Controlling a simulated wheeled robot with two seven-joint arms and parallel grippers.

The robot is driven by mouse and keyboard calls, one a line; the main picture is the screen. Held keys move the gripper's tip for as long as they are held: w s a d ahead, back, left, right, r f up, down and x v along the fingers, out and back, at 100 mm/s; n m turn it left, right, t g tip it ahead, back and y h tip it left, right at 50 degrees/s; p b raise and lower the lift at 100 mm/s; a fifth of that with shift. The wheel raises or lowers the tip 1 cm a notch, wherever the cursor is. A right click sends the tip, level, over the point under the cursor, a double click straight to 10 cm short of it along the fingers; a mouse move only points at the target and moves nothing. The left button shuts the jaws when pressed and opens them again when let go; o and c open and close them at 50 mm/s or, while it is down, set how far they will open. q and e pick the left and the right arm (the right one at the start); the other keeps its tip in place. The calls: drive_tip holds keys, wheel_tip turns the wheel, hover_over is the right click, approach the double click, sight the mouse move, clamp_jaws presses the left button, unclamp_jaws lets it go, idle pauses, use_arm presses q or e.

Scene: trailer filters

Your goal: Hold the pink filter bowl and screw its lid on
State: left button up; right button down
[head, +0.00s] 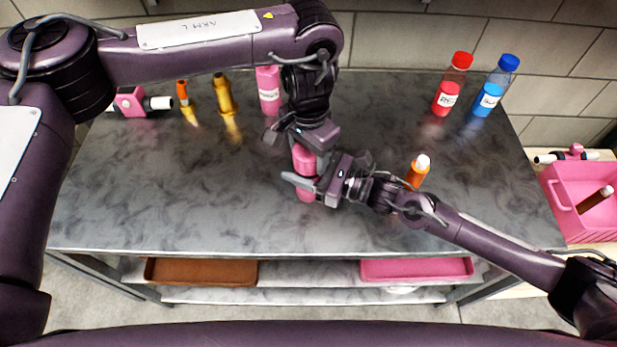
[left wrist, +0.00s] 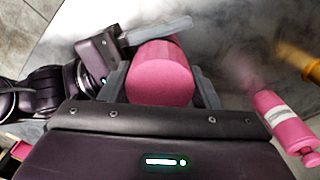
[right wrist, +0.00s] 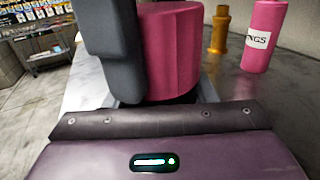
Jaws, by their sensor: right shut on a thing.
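The pink filter bowl (head: 306,194) stands upright near the middle of the grey table. My right gripper (head: 318,188) is shut on it from the right, and the pink body also fills the jaws in the right wrist view (right wrist: 172,52). The pink lid (head: 304,158) sits on top of the bowl, in line with it; whether its thread is engaged is hidden. My left gripper (head: 304,146) points down from above with its fingers on either side of the lid. In the left wrist view the round lid top (left wrist: 160,82) lies between the fingers; whether they press on it is unclear.
A pink labelled bottle (head: 268,90) and two orange-gold parts (head: 224,94) stand behind left, beside a pink valve block (head: 130,102). An orange bottle (head: 418,170) stands close to my right arm. Red-capped (head: 452,84) and blue-capped (head: 494,86) bottles stand back right. The table's front left is clear.

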use_arm(q)
drive_tip(key=c, duration=0.5)
drive_tip(key=m, duration=2.2)
drive_tip(key=shift+m, duration=0.3)
drive_tip(key=o, duration=1.1)
drive_tip(key=shift+c, duration=0.2)
